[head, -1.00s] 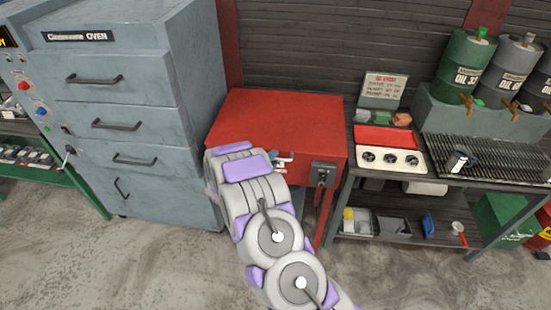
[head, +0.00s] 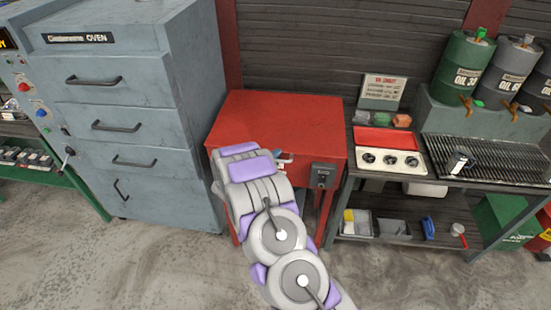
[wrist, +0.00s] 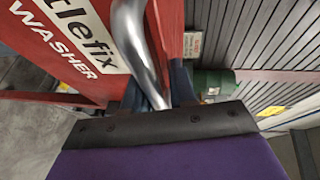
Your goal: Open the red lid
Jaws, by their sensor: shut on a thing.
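The red lid (head: 280,118) is the flat top of the red washer cabinet in the middle of the head view. It lies level and looks closed. A short piece of the pale metal handle (head: 285,161) shows at the cabinet's front, just right of my arm. In the wrist view the curved silver handle (wrist: 135,45) runs down beside the red washer front and passes behind the dark edge of my gripper (wrist: 165,122). My gripper is shut on the handle. In the head view my arm hides my gripper and part of the cabinet front.
A grey-blue oven cabinet (head: 125,110) stands close on the left. A dark switch box (head: 324,176) is on the washer's front right. A workbench with a knob panel (head: 390,160) and grille (head: 485,158) stands to the right. The concrete floor in front is clear.

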